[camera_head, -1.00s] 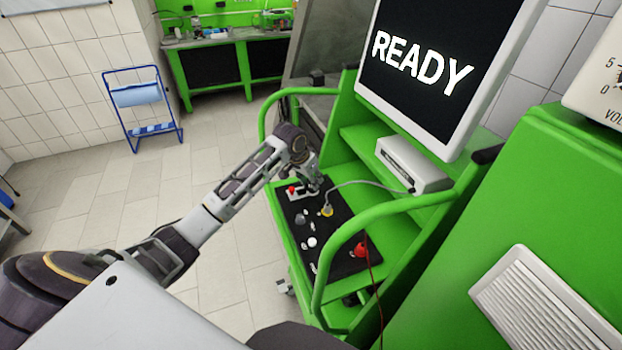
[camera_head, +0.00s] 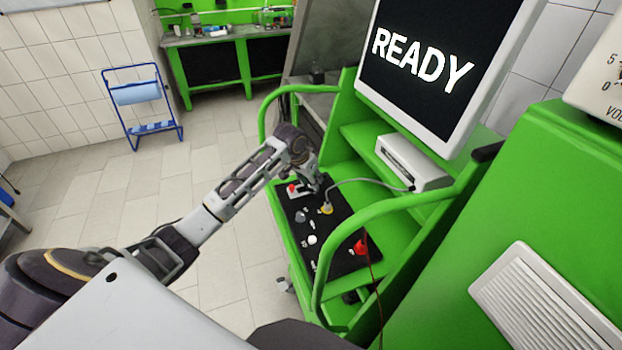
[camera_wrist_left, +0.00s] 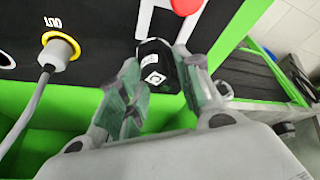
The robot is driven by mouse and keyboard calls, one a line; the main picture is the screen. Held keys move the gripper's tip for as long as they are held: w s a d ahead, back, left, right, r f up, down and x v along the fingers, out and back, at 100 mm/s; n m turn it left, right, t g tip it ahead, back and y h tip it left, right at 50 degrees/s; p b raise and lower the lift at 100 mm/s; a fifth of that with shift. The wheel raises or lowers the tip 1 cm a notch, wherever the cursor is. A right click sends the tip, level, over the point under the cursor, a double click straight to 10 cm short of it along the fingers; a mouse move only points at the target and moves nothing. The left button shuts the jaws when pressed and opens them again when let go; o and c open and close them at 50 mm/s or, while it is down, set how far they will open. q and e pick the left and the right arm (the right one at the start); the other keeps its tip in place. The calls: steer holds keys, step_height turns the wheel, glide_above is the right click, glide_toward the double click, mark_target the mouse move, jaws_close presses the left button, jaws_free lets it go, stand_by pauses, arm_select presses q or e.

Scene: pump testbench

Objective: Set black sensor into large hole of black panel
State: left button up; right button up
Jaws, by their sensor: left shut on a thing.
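The black sensor (camera_wrist_left: 155,66) is a small black piece with a white marking, seen in the left wrist view. My left gripper (camera_wrist_left: 160,70) is shut on it, between green-padded fingers. The black panel (camera_head: 338,262) lies on the green bench in the head view; part of it also shows in the wrist view (camera_wrist_left: 100,22). My left gripper (camera_head: 314,180) is over the panel's far end, near a red-topped switch (camera_head: 292,188). The sensor is hidden in the head view. I cannot make out the large hole, nor whether the sensor touches the panel. My right gripper is not in view.
A grey cable runs from a yellow-ringed socket (camera_head: 327,208), marked OUT, to a white box (camera_head: 410,162) on the shelf. A red plug (camera_head: 361,247) with a wire sits on the panel's right. Green rails (camera_head: 330,270) flank the panel. A screen (camera_head: 440,70) reads READY.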

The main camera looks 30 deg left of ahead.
arm_select(q)
steer(key=shift+f, duration=0.1)
steer(key=o, duration=0.9)
steer(key=shift+o, duration=0.2)
steer(key=o, duration=0.4)
steer(key=shift+r, duration=4)
